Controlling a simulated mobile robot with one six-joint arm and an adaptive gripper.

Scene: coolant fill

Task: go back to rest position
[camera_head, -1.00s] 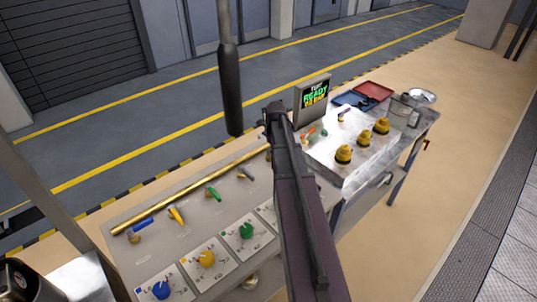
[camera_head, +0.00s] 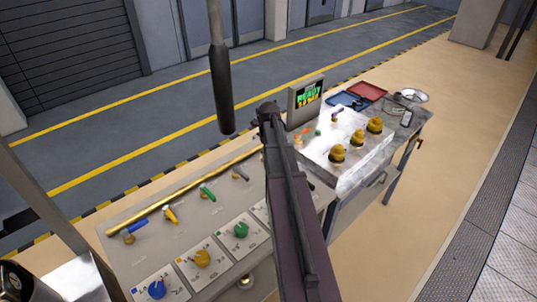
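A long dark arm-like part (camera_head: 298,215), probably my own arm, rises from the bottom middle of the head view across the console. Its upper end stands in front of the console near the small screen. No gripper fingers can be made out on it, so I cannot see whether my gripper is open or holds anything. The grey console (camera_head: 130,222) carries a brass pipe (camera_head: 185,194) with blue, yellow, green and grey lever valves. Below them are blue (camera_head: 157,290), yellow (camera_head: 203,258) and green (camera_head: 241,230) dials. The dark part hides some of the console's right side.
A small screen (camera_head: 307,100) with green and yellow text stands behind a metal panel with yellow knobs (camera_head: 337,152). Red (camera_head: 367,91) and blue trays and a glass jar are farther back. A black-ended pole (camera_head: 221,85) hangs at upper middle.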

